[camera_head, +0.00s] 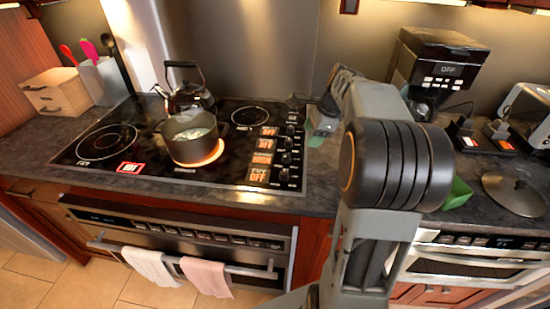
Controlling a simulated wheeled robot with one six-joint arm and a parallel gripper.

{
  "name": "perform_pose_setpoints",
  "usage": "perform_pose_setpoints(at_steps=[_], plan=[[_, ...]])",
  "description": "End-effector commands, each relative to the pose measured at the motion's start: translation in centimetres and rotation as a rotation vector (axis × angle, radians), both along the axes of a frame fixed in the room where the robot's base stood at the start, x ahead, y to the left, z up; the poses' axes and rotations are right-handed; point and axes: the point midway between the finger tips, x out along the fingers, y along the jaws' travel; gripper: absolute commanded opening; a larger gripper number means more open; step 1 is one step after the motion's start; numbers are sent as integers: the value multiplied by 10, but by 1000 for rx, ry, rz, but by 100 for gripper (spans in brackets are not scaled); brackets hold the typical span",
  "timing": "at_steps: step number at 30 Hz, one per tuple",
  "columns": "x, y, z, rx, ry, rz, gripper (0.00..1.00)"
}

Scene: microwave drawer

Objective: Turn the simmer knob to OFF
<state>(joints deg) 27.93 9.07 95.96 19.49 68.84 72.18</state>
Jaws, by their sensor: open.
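A column of black knobs (287,158) runs along the right side of the black cooktop (225,172). Orange labels (263,157) stand beside them; the lowest reads OFF, and the others are too small to read surely. I cannot tell which knob is the simmer knob. A pot (190,140) sits on a glowing orange burner (213,154). My gripper (322,117) appears small behind my arm, just right of the knobs and apart from them. It is open, but its fingers are hard to make out.
A kettle (187,92) stands behind the pot. A red HOT sign (131,167) marks the cooktop's left front. A coffee maker (437,75), a toaster (530,110) and a round lid (514,193) are on the right counter. Towels (207,276) hang on the oven handle below.

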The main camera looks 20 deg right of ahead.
Motion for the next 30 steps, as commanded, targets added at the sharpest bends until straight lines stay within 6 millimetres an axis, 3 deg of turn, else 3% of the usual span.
perform_pose_setpoints(at_steps=[5,14,20,30], plan=[[10,5,25,113,35,-266,56],[9,11,23,185,103,-449,56],[15,20,-3,186,108,-456,56],[33,37,-62,185,107,-454,56]])
